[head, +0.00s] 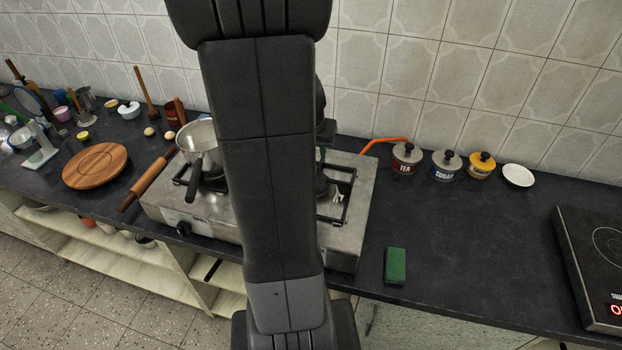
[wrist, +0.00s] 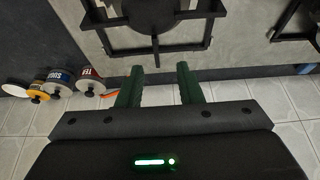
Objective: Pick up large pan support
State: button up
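A black pan support (head: 335,200) sits on the right side of the gas stove (head: 353,240), partly hidden by my arm in the head view. It also shows at the top of the wrist view (wrist: 114,51), around a round black burner. A second black support shows at the right edge of the wrist view (wrist: 287,37). I cannot tell which is the large one. My gripper (wrist: 160,70) has two green fingers, apart and empty, close to the near bar of the first support. A short prong lies in line with the gap. Contact is not clear. The head view hides the gripper.
A steel saucepan (head: 198,138) stands on the stove's left burner, with a rolling pin (head: 148,180) beside the stove. Tea (head: 406,160) and sugar (head: 446,166) canisters and an orange hose (head: 385,140) are to the right.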

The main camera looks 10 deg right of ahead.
jog(key=x, duration=0.5)
jog(key=shift+f, duration=0.15)
jog(key=shift+w+d+f, duration=0.2)
jog(key=shift+d+f, duration=0.05)
jog(key=shift+f, duration=0.25)
jog(key=shift+d+x, duration=0.2)
jog(key=shift+x, duration=1.85)
jog(key=shift+r, duration=0.1)
grip_shut()
